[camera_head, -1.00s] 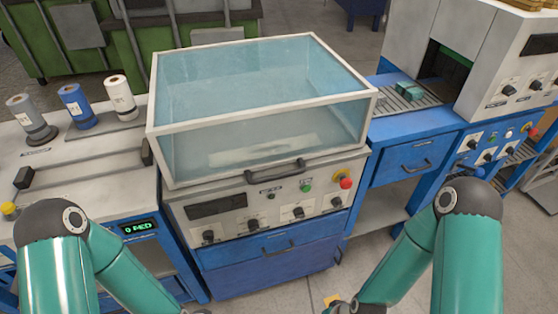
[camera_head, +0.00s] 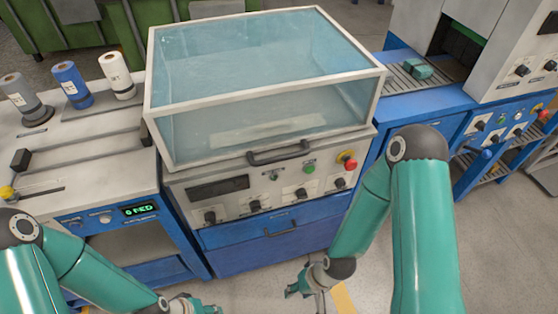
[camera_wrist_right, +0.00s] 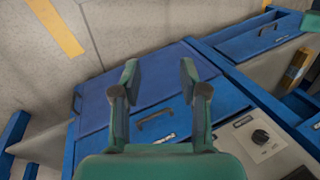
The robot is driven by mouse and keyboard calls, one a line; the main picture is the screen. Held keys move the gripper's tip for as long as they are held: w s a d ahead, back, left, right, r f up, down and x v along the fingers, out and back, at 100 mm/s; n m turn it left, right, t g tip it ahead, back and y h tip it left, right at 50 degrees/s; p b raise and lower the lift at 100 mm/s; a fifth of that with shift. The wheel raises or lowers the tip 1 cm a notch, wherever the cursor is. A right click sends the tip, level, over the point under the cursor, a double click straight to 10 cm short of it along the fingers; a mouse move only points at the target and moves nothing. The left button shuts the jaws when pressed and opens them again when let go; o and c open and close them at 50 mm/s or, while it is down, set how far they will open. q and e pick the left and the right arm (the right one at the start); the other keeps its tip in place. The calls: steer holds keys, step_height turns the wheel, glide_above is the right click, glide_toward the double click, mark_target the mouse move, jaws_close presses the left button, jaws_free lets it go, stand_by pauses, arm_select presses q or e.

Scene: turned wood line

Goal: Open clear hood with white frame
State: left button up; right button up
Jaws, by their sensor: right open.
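The clear hood with white frame (camera_head: 262,95) sits down on the grey and blue machine (camera_head: 275,190) in the middle of the head view. Its dark handle (camera_head: 279,153) is on the front lower edge, above the control panel. My right gripper (camera_head: 294,289) is low in front of the machine, apart from the handle and empty. In the right wrist view its two fingers (camera_wrist_right: 160,78) are spread, with blue drawer fronts behind them. My left gripper (camera_head: 197,306) shows only partly at the bottom edge; its jaw opening is unclear.
The machine's panel has knobs, a green button (camera_head: 309,169) and a red stop button (camera_head: 348,160). Spools (camera_head: 117,75) stand on the left bench. A small teal block (camera_head: 419,69) lies on rollers at right. Clear floor (camera_head: 270,292) lies in front.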

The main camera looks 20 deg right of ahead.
steer(key=shift+w, duration=0.1)
steer(key=m+t+h+b, duration=0.3)
steer(key=m+t+b, duration=1.25)
steer(key=b, duration=0.65)
glide_toward(277, 161)
steer(key=s+r, duration=0.2)
steer(key=s, duration=0.5)
steer(key=shift+g, duration=0.25)
steer(key=p+x, duration=0.1)
steer(key=x, duration=0.4)
steer(key=p+x, duration=0.1)
steer(key=x, duration=0.5)
steer(key=p+x, duration=0.1)
steer(key=x, duration=0.5)
steer(key=shift+d+f, duration=0.1)
steer(key=shift+d, duration=0.2)
steer(key=shift+s, duration=0.1)
